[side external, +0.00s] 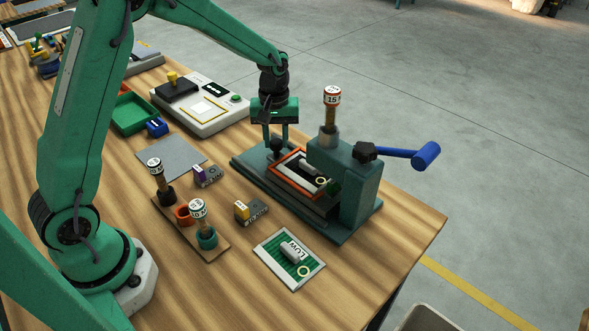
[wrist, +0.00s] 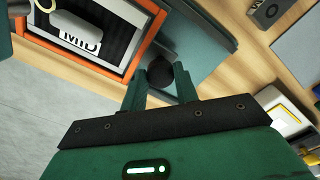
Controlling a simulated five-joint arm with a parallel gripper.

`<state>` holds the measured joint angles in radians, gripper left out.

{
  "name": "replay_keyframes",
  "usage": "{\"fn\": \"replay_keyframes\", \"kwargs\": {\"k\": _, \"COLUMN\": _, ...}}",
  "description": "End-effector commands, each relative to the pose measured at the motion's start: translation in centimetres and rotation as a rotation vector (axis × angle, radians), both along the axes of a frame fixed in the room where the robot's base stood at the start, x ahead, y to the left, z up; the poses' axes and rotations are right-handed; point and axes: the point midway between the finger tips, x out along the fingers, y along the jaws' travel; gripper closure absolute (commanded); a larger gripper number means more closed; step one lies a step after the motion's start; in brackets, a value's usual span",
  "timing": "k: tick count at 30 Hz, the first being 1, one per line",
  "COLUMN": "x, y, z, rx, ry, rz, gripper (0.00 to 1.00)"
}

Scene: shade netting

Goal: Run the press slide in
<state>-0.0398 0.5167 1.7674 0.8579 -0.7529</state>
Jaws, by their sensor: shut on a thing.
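The teal press (side external: 356,190) stands on the bench with a blue-handled lever (side external: 426,155) out to the right. Its slide (side external: 280,165) has an orange frame around a card bearing a grey cylinder and a ring; the card reads "MID" in the wrist view, where the orange frame (wrist: 137,58) is at upper left. The slide's inner end is partly beneath the press head. My gripper (side external: 276,138) is shut on the slide's dark knob (side external: 276,146), at the end away from the head. The knob (wrist: 183,80) also shows at the fingertips in the wrist view.
A stamp (side external: 331,100) labelled 15 stands in the press head. A rack (side external: 190,228) with two more stamps, a green card marked "LOW" (side external: 289,262), small blocks (side external: 250,211) and a grey machine (side external: 202,108) lie around. The bench's right edge is near the press.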

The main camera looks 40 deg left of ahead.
Motion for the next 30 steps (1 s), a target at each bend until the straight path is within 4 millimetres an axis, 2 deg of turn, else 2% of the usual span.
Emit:
{"fn": "replay_keyframes", "kwargs": {"k": 1, "x": 0.2, "y": -0.6, "z": 0.2, "rx": 0.0, "ry": -0.006, "rz": -0.011, "gripper": 1.0}}
{"fn": "replay_keyframes", "kwargs": {"k": 3, "x": 0.2, "y": -0.6, "z": 0.2, "rx": 0.0, "ry": -0.006, "rz": -0.011, "gripper": 1.0}}
{"fn": "replay_keyframes", "kwargs": {"k": 4, "x": 0.2, "y": -0.6, "z": 0.2, "rx": 0.0, "ry": -0.006, "rz": -0.011, "gripper": 0.68}}
{"fn": "replay_keyframes", "kwargs": {"k": 7, "x": 0.1, "y": -0.6, "z": 0.2, "rx": 0.001, "ry": -0.005, "rz": -0.011, "gripper": 0.49}}
{"fn": "replay_keyframes", "kwargs": {"k": 20, "x": 0.1, "y": -0.4, "z": 0.5, "rx": 0.0, "ry": -0.003, "rz": -0.008, "gripper": 0.48}}
{"fn": "replay_keyframes", "kwargs": {"k": 26, "x": 0.1, "y": -0.4, "z": 2.2, "rx": 0.0, "ry": -0.004, "rz": -0.008, "gripper": 0.48}}
{"fn": "replay_keyframes", "kwargs": {"k": 30, "x": 0.1, "y": -0.4, "z": 4.0, "rx": 0.0, "ry": -0.006, "rz": -0.009, "gripper": 0.48}}
